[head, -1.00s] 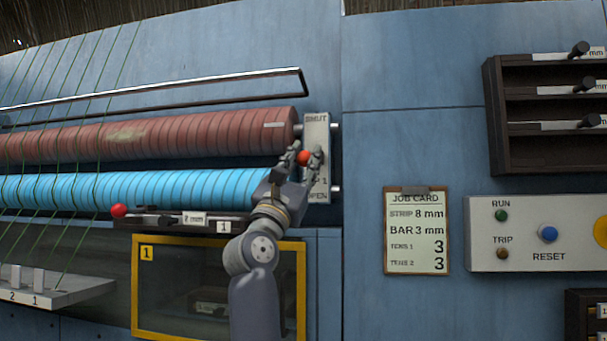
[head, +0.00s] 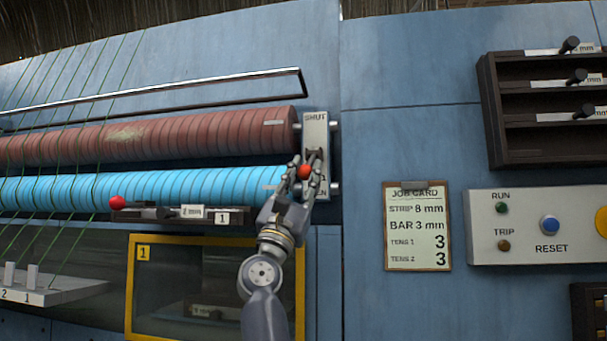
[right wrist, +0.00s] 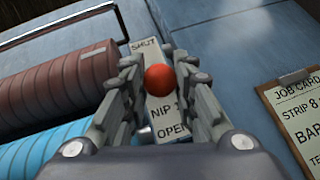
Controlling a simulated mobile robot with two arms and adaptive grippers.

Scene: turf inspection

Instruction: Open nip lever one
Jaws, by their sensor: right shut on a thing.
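The nip lever's red ball knob (head: 305,171) sits between the fingers of my right gripper (head: 304,172), which is shut on it. The knob also shows in the right wrist view (right wrist: 171,80), between both fingers. Behind it is the pale lever plate (head: 316,131), marked SHUT at the top and OPEN at the bottom; the wrist view shows "NIP 1" on it (right wrist: 147,52). The knob is near the plate's lower half, with the fingers partly covering the lower lettering. My left gripper is not in view.
A brown roller (head: 200,132) and a blue roller (head: 190,187) lie left of the plate. Below are a dark bar with another red knob (head: 117,202) and a yellow-framed window (head: 130,290). The job card (head: 417,227) and button panel (head: 485,250) are to the right.

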